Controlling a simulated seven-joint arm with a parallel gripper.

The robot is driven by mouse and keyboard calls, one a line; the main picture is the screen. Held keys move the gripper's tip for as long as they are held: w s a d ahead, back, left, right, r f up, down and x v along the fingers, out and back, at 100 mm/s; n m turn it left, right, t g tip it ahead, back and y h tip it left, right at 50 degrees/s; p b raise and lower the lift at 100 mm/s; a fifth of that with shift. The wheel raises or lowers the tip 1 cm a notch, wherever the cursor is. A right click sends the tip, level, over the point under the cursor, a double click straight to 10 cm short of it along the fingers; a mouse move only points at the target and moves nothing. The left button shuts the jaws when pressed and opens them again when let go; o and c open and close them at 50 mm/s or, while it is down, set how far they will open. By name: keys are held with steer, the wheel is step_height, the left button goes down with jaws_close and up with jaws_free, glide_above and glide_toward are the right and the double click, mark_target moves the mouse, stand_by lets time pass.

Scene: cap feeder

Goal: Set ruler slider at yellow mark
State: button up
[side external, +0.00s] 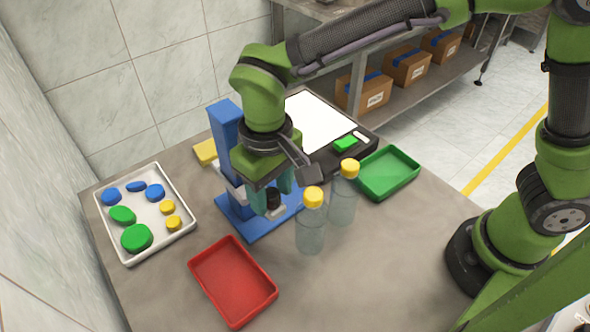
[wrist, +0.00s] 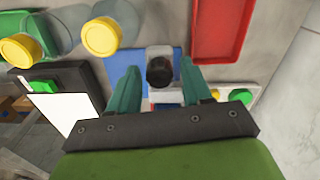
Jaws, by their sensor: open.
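A blue stand (side external: 226,135) with an upright column and a flat base is partly hidden behind my gripper. A black knob (side external: 273,199) on a small grey slider block shows at the fingers; the knob also shows in the wrist view (wrist: 160,71). My gripper (side external: 271,203) is open, pointing down, with one teal finger on each side of the knob. In the wrist view the fingers (wrist: 160,66) show gaps to the knob on both sides. I cannot make out the ruler's scale or the yellow mark in either view.
Two yellow-capped bottles (side external: 311,228) (side external: 343,198) stand close right of my gripper. A red tray (side external: 233,281) lies in front, a green tray (side external: 388,173) right. A white tray (side external: 187,235) of coloured caps is left. A yellow block (side external: 205,152) and a white panel (side external: 318,120) lie behind.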

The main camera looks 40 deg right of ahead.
steer(key=shift+r, duration=4)
steer(key=shift+f, duration=0.35)
steer(key=d+t+y, duration=0.1)
steer(key=d, duration=0.3)
steer(key=s+d+r+m+t, duration=0.1)
steer(key=d, duration=0.4)
steer(key=s+d+y, duration=0.1)
steer(key=d, duration=0.3)
steer(key=shift+s+d+r+t+y, duration=0.15)
steer(key=shift+d+r+t+y, duration=0.15)
steer(key=shift+r+t, duration=0.1)
steer(key=s+d+r+m+t, duration=0.2)
steer(key=s+d+m+t, duration=0.2)
steer(key=d, duration=0.7)
steer(key=shift+s+d+m, duration=0.25)
steer(key=shift+d+m, duration=0.1)
steer(key=shift+m, duration=0.05)
